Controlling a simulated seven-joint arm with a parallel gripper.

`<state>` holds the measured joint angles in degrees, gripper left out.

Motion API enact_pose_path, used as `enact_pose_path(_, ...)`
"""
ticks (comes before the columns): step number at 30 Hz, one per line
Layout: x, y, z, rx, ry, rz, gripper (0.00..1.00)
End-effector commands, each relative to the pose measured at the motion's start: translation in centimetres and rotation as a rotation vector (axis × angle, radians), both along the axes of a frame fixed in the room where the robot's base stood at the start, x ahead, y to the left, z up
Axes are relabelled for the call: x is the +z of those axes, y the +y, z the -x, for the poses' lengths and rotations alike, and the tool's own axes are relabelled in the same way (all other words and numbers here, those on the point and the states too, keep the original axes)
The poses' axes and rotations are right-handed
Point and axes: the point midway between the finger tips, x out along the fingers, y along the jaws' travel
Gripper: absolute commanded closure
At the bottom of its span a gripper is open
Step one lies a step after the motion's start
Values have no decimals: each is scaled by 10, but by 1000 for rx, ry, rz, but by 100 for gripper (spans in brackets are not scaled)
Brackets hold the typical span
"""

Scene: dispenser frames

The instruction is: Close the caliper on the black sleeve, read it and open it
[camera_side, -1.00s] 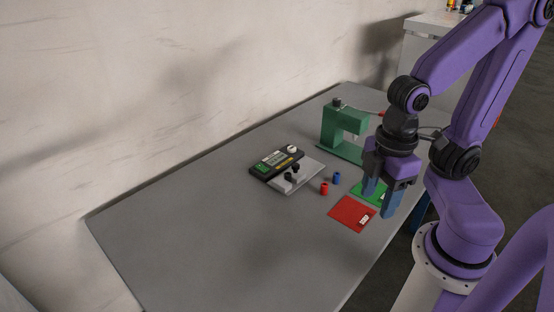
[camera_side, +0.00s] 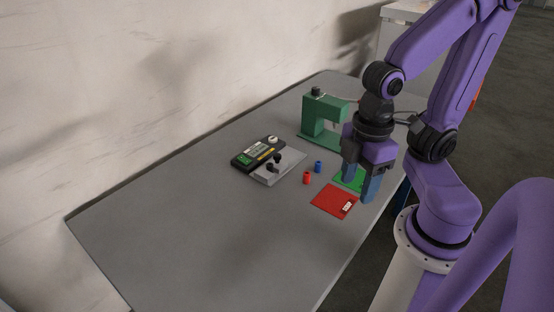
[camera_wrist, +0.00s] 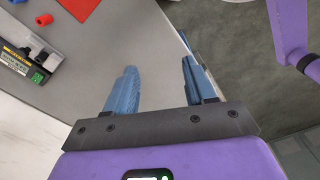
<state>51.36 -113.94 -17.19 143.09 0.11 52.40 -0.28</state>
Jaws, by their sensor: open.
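The caliper (camera_side: 257,151) is a black bar with a green display and a white round knob, lying beside a grey plate (camera_side: 290,167) on the table. Two small dark pieces (camera_side: 272,167) stand on that plate; I cannot tell which is the black sleeve or whether either is a caliper jaw. The caliper also shows at the left edge of the wrist view (camera_wrist: 22,65), partly cut off. My gripper (camera_side: 359,183) points down with blue fingers apart and empty. It is right of the caliper, over the table's right side near the mats, and it also shows in the wrist view (camera_wrist: 160,66).
A red mat (camera_side: 328,198) with a white tag and a green mat (camera_side: 347,183) lie near my gripper. A green stand (camera_side: 322,119) rises behind. The table's front left is clear.

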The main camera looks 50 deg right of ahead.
Motion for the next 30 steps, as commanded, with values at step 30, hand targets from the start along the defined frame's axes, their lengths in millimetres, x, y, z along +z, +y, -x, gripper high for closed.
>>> enact_pose_path(30,-13,-128,-316,-273,14,25,46)
